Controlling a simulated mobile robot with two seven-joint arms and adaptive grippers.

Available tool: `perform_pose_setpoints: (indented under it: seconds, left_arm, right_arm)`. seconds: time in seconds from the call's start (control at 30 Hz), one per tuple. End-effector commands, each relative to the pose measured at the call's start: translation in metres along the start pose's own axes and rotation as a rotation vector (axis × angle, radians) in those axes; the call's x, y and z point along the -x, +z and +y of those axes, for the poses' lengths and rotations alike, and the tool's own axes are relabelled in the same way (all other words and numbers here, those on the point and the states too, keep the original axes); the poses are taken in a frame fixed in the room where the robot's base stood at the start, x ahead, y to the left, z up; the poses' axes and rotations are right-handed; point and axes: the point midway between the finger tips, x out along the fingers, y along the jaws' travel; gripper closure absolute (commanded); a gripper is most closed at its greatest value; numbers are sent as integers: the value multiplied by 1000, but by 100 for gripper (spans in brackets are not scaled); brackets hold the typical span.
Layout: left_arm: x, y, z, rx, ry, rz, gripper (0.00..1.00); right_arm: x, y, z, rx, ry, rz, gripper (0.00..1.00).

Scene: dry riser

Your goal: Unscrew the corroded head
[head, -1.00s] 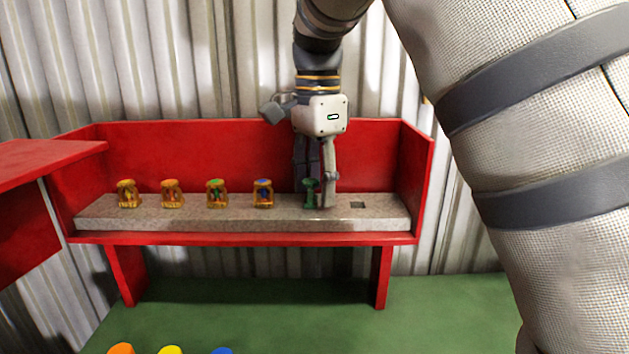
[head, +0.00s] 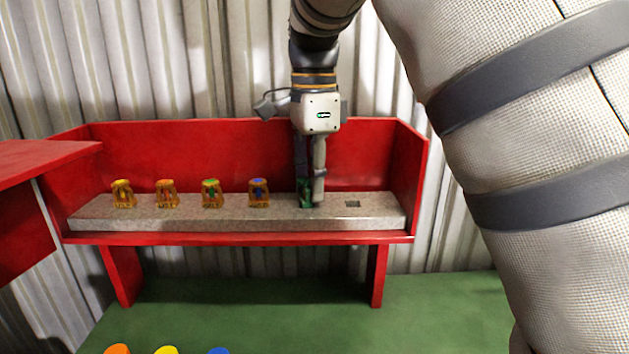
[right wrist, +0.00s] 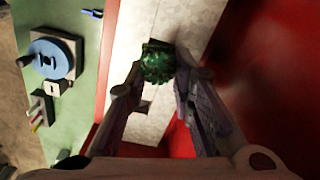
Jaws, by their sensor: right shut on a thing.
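The corroded head (head: 303,190) is dark green and stands on the grey stone slab (head: 150,214) of the red bench, toward its right end. A finger partly hides it in the head view. My right gripper (head: 311,198) points down over it, with its fingers closed around it. In the right wrist view, the rough green top of the corroded head (right wrist: 157,63) lies between the two fingertips of my right gripper (right wrist: 160,74). Whether its base still touches the slab is hidden. My left gripper is not in view.
Several amber heads with coloured tops, such as the blue-topped one (head: 258,193), stand in a row to the left. Red bench walls (head: 200,155) close the back and sides.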

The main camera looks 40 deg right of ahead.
Motion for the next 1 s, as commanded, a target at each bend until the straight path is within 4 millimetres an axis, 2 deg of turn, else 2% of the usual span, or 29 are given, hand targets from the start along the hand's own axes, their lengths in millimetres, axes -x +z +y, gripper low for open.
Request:
perform_pose_setpoints:
  seconds: [0.1, 0.37, 0.5, 0.6, 0.87, 0.93, 1.0]
  left_arm:
    - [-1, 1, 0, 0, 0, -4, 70]
    - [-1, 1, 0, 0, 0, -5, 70]
    - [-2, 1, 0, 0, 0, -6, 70]
    - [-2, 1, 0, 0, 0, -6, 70]
    - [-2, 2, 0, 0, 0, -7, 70]
    - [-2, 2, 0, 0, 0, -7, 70]
    - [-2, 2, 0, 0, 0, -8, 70]
  right_arm:
    - [-5, 2, -1, 182, 16, -4, 100]
    - [-6, 2, 0, 216, 21, -2, 100]
    - [-7, 4, -4, 515, 22, -8, 100]
    - [-7, 5, -5, 676, 24, -9, 100]
    - [-8, 5, -5, 711, 28, -8, 100]
    - [-8, 7, -6, 816, 27, -12, 100]
    - [-8, 9, -6, 991, 27, -16, 100]
